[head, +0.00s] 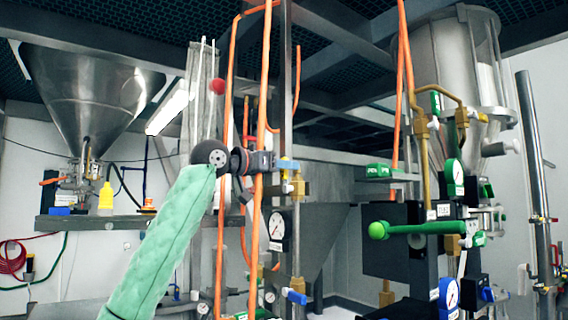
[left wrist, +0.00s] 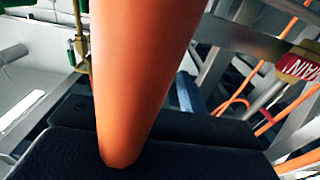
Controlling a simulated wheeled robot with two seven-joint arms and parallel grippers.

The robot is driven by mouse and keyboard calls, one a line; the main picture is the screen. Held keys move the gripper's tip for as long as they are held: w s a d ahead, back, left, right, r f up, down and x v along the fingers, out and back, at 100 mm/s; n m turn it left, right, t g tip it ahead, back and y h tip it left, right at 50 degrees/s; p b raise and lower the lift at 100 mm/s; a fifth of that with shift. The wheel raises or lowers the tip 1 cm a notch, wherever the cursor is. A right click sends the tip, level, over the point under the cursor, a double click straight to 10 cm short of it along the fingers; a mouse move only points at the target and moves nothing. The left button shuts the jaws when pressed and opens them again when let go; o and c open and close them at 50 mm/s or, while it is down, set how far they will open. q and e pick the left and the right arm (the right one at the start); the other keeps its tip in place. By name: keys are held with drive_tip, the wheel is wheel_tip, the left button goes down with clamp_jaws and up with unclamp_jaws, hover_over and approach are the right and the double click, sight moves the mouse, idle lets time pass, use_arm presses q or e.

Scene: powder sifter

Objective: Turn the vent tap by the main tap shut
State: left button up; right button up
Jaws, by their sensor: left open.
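My left gripper (head: 268,162), at the end of the green-sleeved arm, is open beside the vertical pipework. In the left wrist view the dark gripper parts (left wrist: 60,150) lie low. A blue piece (left wrist: 188,92) shows beyond them. A red and yellow tag (left wrist: 300,66) reading MAIN hangs at the right. My right gripper is not in view.
An orange pipe (left wrist: 145,60) crosses close before the wrist camera and hides much. Orange pipes (head: 257,220) run vertically by the gripper. A blue-handled tap (head: 295,297) sits lower. A long green lever (head: 425,229) stands to the right, a steel hopper (head: 85,90) far left.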

use_arm(q)
drive_tip(key=shift+w+d, duration=0.1)
drive_tip(key=shift+d, duration=0.15)
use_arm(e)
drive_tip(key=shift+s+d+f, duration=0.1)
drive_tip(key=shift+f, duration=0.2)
use_arm(q)
drive_tip(key=shift+c, duration=0.4)
clamp_jaws()
